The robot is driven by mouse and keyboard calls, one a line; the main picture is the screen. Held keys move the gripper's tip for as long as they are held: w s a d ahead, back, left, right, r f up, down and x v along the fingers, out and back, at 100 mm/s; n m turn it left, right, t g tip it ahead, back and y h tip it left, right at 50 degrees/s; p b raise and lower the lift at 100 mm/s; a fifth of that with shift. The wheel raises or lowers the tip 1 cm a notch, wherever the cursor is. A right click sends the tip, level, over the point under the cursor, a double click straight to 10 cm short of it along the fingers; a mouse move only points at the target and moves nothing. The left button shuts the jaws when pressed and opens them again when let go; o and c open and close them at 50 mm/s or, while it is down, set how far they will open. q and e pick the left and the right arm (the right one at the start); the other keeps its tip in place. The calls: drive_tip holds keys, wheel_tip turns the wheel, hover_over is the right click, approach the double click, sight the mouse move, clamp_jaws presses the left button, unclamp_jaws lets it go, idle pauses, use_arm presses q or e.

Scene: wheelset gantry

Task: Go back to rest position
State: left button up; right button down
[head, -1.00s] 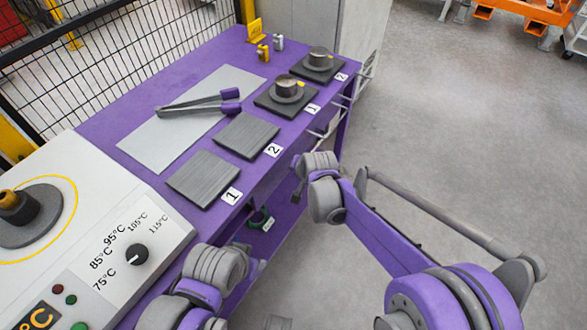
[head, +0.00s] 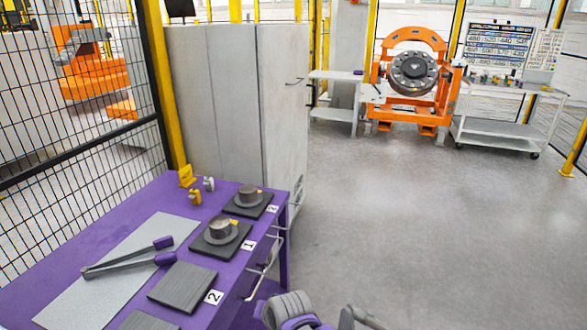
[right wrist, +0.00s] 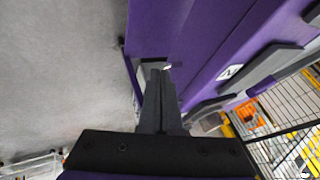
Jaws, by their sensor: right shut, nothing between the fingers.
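My right gripper (right wrist: 157,95) is shut and empty in the right wrist view. Its dark fingers point toward the side of the purple table (right wrist: 185,50), below the edge of the top; I cannot tell how wide the gap is. In the head view, only part of my right arm shows at the bottom edge, just right of the table (head: 60,235), and its fingertips are not seen there. My left gripper and arm are outside both current views.
On the table lie tongs (head: 130,264) on a grey sheet, a ribbed pad (head: 182,287) and two pads with round metal parts (head: 220,231). A grey cabinet (head: 235,100) stands behind. Open floor (head: 430,220) lies right, with an orange stand (head: 440,105) and a white cart (head: 500,135) beyond.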

drive_tip(key=s+d+r+h, duration=0.1)
drive_tip(key=s+d, duration=0.5)
drive_tip(key=d, duration=0.3)
drive_tip(key=s+d+h, duration=0.1)
drive_tip(key=s+d, duration=0.4)
drive_tip(key=d, duration=0.3)
drive_tip(key=s+d+f+n+g+h, duration=0.1)
drive_tip(key=s+d+f, duration=0.1)
drive_tip(key=s+d, duration=0.4)
drive_tip(key=s+d+f+n+h, duration=0.1)
drive_tip(key=s+d, duration=0.3)
drive_tip(key=s, duration=0.5)
use_arm(q)
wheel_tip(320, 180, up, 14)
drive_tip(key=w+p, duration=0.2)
drive_tip(key=p, duration=1)
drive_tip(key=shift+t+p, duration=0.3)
drive_tip(key=shift+p, duration=0.1)
use_arm(e)
drive_tip(key=w+r, duration=0.3)
drive_tip(key=r, duration=1)
drive_tip(key=shift+a+r, duration=0.15)
drive_tip(key=shift+r, duration=0.1)
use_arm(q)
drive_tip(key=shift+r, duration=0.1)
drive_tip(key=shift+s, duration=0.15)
use_arm(e)
drive_tip(key=shift+a, duration=0.1)
